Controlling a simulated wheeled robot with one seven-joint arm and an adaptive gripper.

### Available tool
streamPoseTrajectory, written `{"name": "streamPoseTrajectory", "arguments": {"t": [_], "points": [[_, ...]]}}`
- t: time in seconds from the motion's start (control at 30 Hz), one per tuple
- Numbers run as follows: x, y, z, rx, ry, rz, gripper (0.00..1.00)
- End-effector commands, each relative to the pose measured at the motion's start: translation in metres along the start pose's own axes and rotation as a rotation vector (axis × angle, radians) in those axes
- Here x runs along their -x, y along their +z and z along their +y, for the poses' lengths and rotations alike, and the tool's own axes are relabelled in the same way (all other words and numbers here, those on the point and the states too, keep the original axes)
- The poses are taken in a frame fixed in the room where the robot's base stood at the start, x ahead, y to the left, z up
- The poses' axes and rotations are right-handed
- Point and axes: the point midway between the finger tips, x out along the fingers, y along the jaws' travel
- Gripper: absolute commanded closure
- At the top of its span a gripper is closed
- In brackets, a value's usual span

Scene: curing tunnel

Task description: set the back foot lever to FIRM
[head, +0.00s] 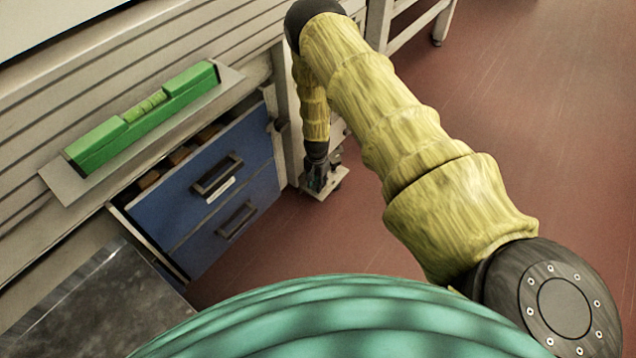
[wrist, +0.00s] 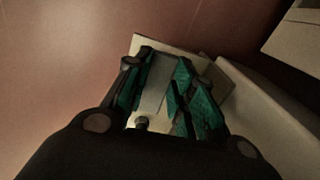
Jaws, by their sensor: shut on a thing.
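My gripper (head: 318,178) is down low at the pale foot plate (head: 334,184) by the bench's leg. In the wrist view, the green pads of my gripper (wrist: 158,88) stand on both sides of a grey lever (wrist: 155,84) and are shut on it. A dark round knob (wrist: 142,123) shows at the near end of the lever. The pale foot plate (wrist: 226,72) lies under and beyond the fingers. No FIRM marking can be read, and the lever's setting cannot be told.
A blue drawer unit (head: 240,160) stands open left of my arm. A green level-like block (head: 145,105) lies on a ledge above it. A grey metal surface (head: 95,310) is at lower left. The red floor (head: 560,130) is clear to the right.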

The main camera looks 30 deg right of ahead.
Motion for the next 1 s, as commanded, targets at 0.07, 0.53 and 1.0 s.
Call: {"name": "streamPoseTrajectory", "arguments": {"t": [0.07,0.53,1.0], "points": [[0.0001,-0.0008,0.0007,-0.024,0.002,0.000,0.99],[-0.0004,-0.0015,0.0002,-0.058,0.003,0.001,0.99],[-0.0002,0.0000,-0.0023,-0.054,0.001,0.001,0.54]]}}
